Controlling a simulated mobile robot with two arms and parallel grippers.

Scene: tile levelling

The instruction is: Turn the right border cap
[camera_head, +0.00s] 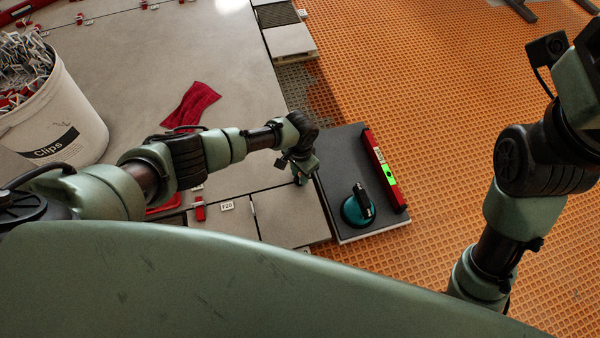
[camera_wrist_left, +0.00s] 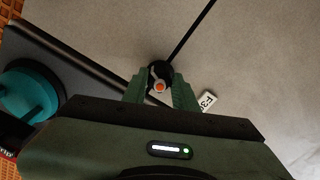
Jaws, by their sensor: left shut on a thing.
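The border cap (camera_wrist_left: 159,74) is a small dark round piece with an orange and pale centre. It sits at a joint by the edge between the grey tiles and the dark tile. My left gripper (camera_head: 299,180) points down at that edge in the head view. In the left wrist view its two green fingers (camera_wrist_left: 159,92) are on either side of the cap, shut on it. In the head view the gripper hides the cap. My right arm shows at the right, but its gripper is out of view.
The dark tile (camera_head: 335,160) carries a teal suction lifter (camera_head: 358,208) and a red level (camera_head: 384,172). A label (camera_head: 227,206) and a red clip (camera_head: 199,210) are on the grey tiles. A red cloth (camera_head: 190,106) and a clips bucket (camera_head: 70,125) are left. Orange matting (camera_head: 440,110) is open at right.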

